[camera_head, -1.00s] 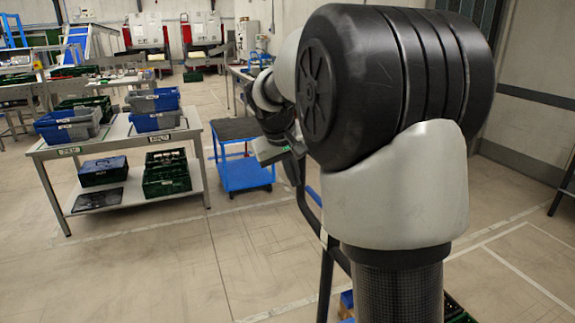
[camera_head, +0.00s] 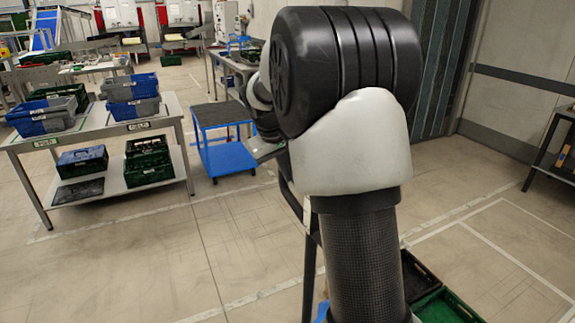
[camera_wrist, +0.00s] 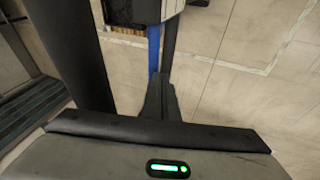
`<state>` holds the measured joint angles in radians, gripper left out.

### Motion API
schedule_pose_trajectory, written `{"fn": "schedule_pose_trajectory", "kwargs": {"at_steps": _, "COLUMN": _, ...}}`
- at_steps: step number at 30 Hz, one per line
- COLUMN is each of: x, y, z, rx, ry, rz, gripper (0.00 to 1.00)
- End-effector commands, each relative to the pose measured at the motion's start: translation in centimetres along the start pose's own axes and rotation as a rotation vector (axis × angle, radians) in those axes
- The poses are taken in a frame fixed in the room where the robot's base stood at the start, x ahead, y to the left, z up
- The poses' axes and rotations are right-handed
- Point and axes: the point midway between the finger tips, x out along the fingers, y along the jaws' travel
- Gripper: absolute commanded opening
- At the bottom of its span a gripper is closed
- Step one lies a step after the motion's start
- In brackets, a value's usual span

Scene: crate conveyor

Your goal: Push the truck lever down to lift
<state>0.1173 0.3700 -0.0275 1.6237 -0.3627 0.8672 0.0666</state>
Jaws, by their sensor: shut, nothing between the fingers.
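My gripper (camera_wrist: 161,86) shows in the wrist view with its dark fingers together and nothing between them. In the head view my gripper (camera_head: 264,151) is partly hidden behind my arm. A black upright frame (camera_head: 309,265), seemingly the truck's handle, stands just left of my arm, with a bit of blue at its foot. In the wrist view a thick dark bar (camera_wrist: 70,45) runs beside the fingers at left, and a blue post (camera_wrist: 153,48) stands beyond the fingertips. I cannot pick out the truck lever; my arm hides most of the truck.
Dark and green crates (camera_head: 440,303) sit low at right behind my arm. A blue cart (camera_head: 225,159) stands beyond my gripper. A table (camera_head: 85,135) with blue and grey crates is at left. The floor between is clear. A shelf (camera_head: 552,160) stands at the right edge.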

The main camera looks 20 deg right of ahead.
Motion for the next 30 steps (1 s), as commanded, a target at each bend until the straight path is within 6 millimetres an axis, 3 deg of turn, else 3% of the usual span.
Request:
{"fn": "schedule_pose_trajectory", "kwargs": {"at_steps": 1, "x": -0.7, "y": 0.2, "z": -0.4, "rx": -0.012, "ry": -0.033, "rz": -0.001, "gripper": 0.0}}
{"fn": "schedule_pose_trajectory", "kwargs": {"at_steps": 10, "x": 0.4, "y": -0.1, "z": 0.0, "rx": -0.055, "ry": -0.159, "rz": 0.0, "gripper": 0.0}}
{"fn": "schedule_pose_trajectory", "kwargs": {"at_steps": 22, "x": 0.7, "y": -0.2, "z": 0.1, "rx": -0.057, "ry": -0.167, "rz": 0.001, "gripper": 0.0}}
{"fn": "schedule_pose_trajectory", "kwargs": {"at_steps": 30, "x": -0.2, "y": 0.1, "z": -0.2, "rx": -0.057, "ry": -0.165, "rz": 0.002, "gripper": 0.0}}
